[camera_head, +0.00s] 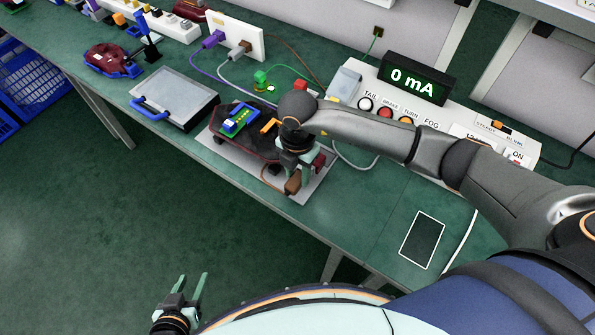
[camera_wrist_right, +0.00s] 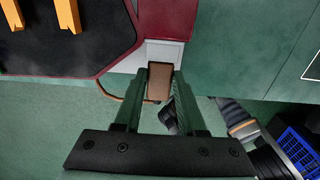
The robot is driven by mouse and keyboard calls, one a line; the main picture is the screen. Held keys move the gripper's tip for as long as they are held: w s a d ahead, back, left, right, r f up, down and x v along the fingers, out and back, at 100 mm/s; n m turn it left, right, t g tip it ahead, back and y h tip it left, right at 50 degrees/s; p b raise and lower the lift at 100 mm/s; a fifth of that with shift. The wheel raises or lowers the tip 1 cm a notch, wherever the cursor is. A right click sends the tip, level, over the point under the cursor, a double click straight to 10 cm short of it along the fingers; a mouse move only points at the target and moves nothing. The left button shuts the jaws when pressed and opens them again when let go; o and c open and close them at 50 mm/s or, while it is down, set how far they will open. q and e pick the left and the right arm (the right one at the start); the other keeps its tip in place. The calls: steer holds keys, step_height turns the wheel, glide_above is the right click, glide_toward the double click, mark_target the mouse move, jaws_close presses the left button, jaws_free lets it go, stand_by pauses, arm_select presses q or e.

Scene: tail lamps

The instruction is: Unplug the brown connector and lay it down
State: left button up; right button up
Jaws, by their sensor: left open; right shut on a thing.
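The brown connector (camera_head: 293,182) is in my right gripper (camera_head: 296,172), at the front edge of the lamp's grey base plate in the head view. In the right wrist view the brown block (camera_wrist_right: 159,80) sits between the two green fingers (camera_wrist_right: 155,100), and a brown cable (camera_wrist_right: 112,97) curves off to its left. The dark red lamp housing (camera_wrist_right: 166,18) lies just beyond it; whether the connector touches anything there is hard to tell. My arm hides part of the lamp. My left gripper (camera_head: 187,291) is open and empty, low over the floor.
The lamp's grey plate (camera_head: 315,187) lies on the green bench (camera_head: 345,215). A grey case (camera_head: 172,95) stands left of it and a control box reading 0 mA (camera_head: 416,79) behind. Bench between is clear.

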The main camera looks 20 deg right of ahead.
mark_target(290, 187)
jaws_close()
steer(key=shift+s+a, duration=0.1)
steer(key=shift+s+a+p, duration=0.5)
steer(key=shift+s+a, duration=0.35)
steer(key=shift+a, duration=0.2)
stand_by(0.4)
steer(key=shift+s+a, duration=0.55)
steer(key=shift+a, duration=0.15)
